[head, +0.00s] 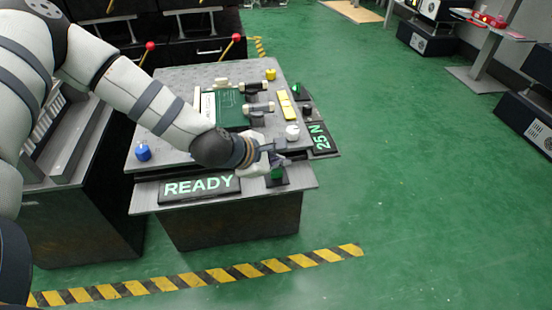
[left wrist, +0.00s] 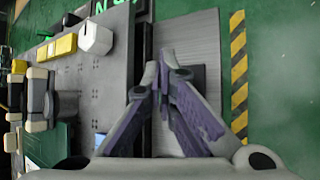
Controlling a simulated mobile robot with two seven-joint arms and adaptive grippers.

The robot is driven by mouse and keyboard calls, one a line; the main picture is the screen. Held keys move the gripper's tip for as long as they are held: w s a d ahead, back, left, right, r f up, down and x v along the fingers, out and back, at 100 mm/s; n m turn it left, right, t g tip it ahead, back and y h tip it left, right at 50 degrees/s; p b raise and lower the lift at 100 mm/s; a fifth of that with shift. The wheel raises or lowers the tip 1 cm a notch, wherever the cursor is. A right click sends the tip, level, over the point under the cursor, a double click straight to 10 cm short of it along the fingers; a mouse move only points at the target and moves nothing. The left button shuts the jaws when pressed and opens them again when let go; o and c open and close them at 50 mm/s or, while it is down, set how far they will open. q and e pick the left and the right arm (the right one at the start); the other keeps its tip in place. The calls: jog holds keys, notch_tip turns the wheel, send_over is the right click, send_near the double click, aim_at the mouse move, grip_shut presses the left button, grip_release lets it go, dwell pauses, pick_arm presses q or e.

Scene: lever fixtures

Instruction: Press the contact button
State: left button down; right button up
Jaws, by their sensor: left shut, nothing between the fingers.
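My left gripper (head: 275,163) is shut and empty, over the front right of the workbench. A green button (head: 277,173) on a dark base sits on the front ledge, right by the fingertips; I cannot tell whether they touch it. In the left wrist view my closed fingers (left wrist: 160,68) point over the grey ledge (left wrist: 200,38) and hide most of a dark base (left wrist: 193,78) behind them. Another green piece (head: 297,89) is on the bench's right side. No label shows which one is the contact button. My right gripper is not in view.
A READY sign (head: 198,188) lies on the front ledge and a 25 N display (head: 320,138) at the right. The bench top holds a white knob (head: 292,132), a blue knob (head: 143,152), yellow blocks (head: 286,105) and a green board (head: 230,108).

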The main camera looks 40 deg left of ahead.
aim_at(278, 171)
pick_arm(q)
jog(key=shift+f, duration=0.3)
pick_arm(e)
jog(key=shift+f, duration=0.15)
pick_arm(q)
jog(key=shift+r, duration=0.1)
jog(key=shift+r+p, duration=0.7)
jog(key=shift+r, duration=0.15)
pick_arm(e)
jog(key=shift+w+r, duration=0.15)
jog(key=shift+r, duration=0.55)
pick_arm(q)
notch_tip(278, 171, up, 5)
jog(key=p, duration=0.4)
jog(key=shift+r+p, duration=0.15)
jog(key=shift+p, duration=0.15)
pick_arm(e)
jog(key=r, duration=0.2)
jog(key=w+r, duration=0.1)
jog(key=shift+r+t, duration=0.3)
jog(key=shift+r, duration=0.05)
